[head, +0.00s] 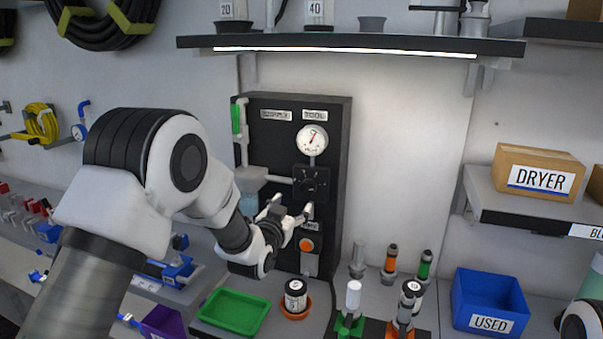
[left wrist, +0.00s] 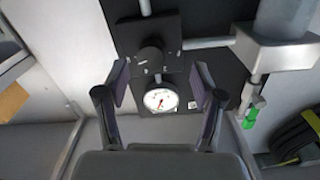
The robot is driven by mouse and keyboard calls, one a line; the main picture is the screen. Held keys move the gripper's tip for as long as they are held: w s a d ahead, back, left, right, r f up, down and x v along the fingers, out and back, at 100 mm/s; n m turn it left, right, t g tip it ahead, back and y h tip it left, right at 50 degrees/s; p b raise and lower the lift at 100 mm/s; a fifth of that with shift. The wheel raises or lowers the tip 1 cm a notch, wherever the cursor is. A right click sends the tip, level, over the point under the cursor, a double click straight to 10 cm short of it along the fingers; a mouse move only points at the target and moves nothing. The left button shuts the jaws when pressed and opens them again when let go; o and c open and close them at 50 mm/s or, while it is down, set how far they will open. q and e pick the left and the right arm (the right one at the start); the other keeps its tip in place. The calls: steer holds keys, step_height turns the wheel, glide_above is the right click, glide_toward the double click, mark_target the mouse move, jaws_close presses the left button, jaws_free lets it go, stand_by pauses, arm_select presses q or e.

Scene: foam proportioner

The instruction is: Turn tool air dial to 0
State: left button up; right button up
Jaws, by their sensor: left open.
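The tool air dial is a black round knob on a square black block (head: 318,183) below the TOOL label. The knob (left wrist: 150,58) shows plainly in the left wrist view, which sees the panel upside down. A white round gauge (head: 312,140) with a red needle sits above the dial; it also shows in the left wrist view (left wrist: 160,99), its numbers too small to read. My left gripper (head: 292,209) is open and empty, in front of the panel and slightly below the dial. Its fingers (left wrist: 160,82) stand apart, touching nothing visible.
The black panel (head: 335,150) also carries a green-handled valve (head: 238,118) and an orange button (head: 306,245). A shelf (head: 350,43) overhangs the panel.

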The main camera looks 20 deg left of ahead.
mark_target(307, 190)
arm_select(q)
steer(key=shift+w+d+r+p, duration=0.85)
steer(key=shift+w+d+r, duration=0.25)
steer(key=shift+d+r, duration=0.1)
steer(key=w, duration=0.1)
steer(key=w+f, duration=0.1)
steer(key=w, duration=0.1)
steer(key=w+a+p, duration=0.1)
steer(key=shift+w+f, duration=0.15)
steer(key=shift+w, duration=0.2)
steer(key=shift+w+a+f, duration=0.15)
steer(key=shift+w, duration=0.1)
steer(key=shift+s+d+r, duration=0.25)
steer(key=shift+s+d, duration=0.05)
steer(key=shift+s, duration=0.05)
steer(key=shift+s+d+r, duration=0.1)
steer(key=shift+d, duration=0.05)
steer(key=c, duration=1.1)
arm_select(e)
steer(key=r, duration=0.2)
steer(key=d+r, duration=0.1)
steer(key=shift+s, duration=0.4)
